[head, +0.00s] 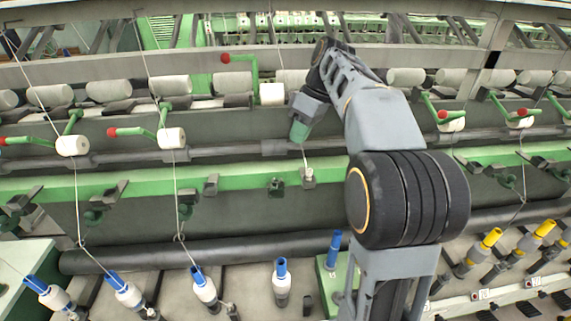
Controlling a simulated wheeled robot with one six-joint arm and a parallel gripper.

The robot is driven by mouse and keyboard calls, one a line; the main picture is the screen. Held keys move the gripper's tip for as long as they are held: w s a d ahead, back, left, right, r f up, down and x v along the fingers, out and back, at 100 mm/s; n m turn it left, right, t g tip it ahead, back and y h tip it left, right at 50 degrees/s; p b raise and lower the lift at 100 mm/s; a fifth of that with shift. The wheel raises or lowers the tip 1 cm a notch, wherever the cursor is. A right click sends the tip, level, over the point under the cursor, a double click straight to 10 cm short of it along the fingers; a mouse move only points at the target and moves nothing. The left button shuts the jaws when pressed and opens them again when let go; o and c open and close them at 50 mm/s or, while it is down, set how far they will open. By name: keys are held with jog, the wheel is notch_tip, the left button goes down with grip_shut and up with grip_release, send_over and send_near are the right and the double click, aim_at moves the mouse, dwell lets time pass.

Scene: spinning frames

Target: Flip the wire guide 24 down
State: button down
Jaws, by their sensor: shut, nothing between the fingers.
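My gripper (299,132) is near the middle of the picture, shut and empty, its green end pointing down. Below it, on the long green rail (240,188), is a small grey fitting (308,179) with a thin thread rising from it. A dark wire guide (277,187) sits just left of that fitting. Other dark wire guides stand along the rail to the left, one here (185,207) and one further left (94,211). No number 24 is readable, so I cannot tell which guide it is. My gripper appears above the rail, apart from these guides.
Green levers with red knobs stand above the rail; one (240,62) is raised and another (138,132) lies lower. White rollers (109,91) line the back. Blue-topped bobbins (204,288) and yellow-topped bobbins (487,241) stand below. Taut threads run between the levels.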

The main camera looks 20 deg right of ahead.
jog(key=w+d+r+n+g+y, duration=0.1)
jog(key=w+d+n, duration=0.2)
jog(key=s+a+f+n+b, duration=0.1)
jog(key=s+a+f, duration=0.2)
jog(key=a+f, duration=0.3)
jog(key=shift+s+a+f+y, duration=0.3)
jog(key=shift+s+a+f, duration=0.05)
jog(key=shift+f, duration=1.5)
jog(key=shift+f, duration=0.1)
